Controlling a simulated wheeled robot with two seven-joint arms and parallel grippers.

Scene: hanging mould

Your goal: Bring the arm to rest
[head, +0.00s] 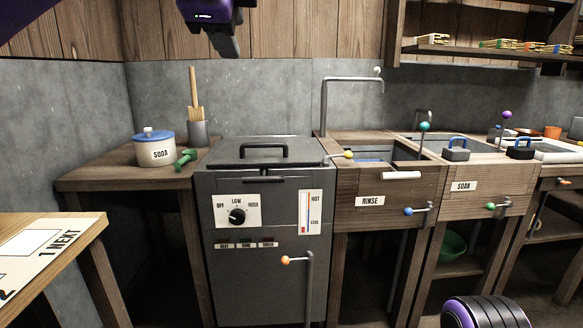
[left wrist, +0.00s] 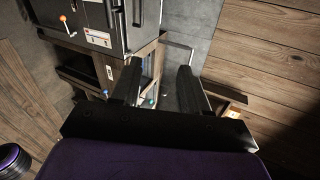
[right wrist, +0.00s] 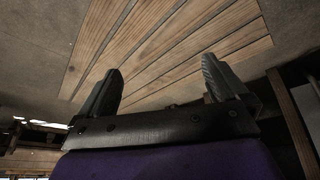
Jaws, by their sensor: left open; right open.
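My left gripper (head: 226,42) hangs at the top of the head view, in front of the plank wall and above the grey heater. In the left wrist view its two fingers (left wrist: 160,82) stand apart with nothing between them. My right gripper's fingers (right wrist: 160,88) are spread and empty in the right wrist view, pointing toward wooden planks. Neither gripper touches anything that I can see.
The grey heater (head: 261,190) has a lidded top. A side table (head: 120,178) holds a SODA pot (head: 155,149). The RINSE (head: 387,205) and SOAK (head: 490,190) stations stand right. A shelf (head: 480,54) hangs upper right. A board-topped table (head: 70,225) is at lower left.

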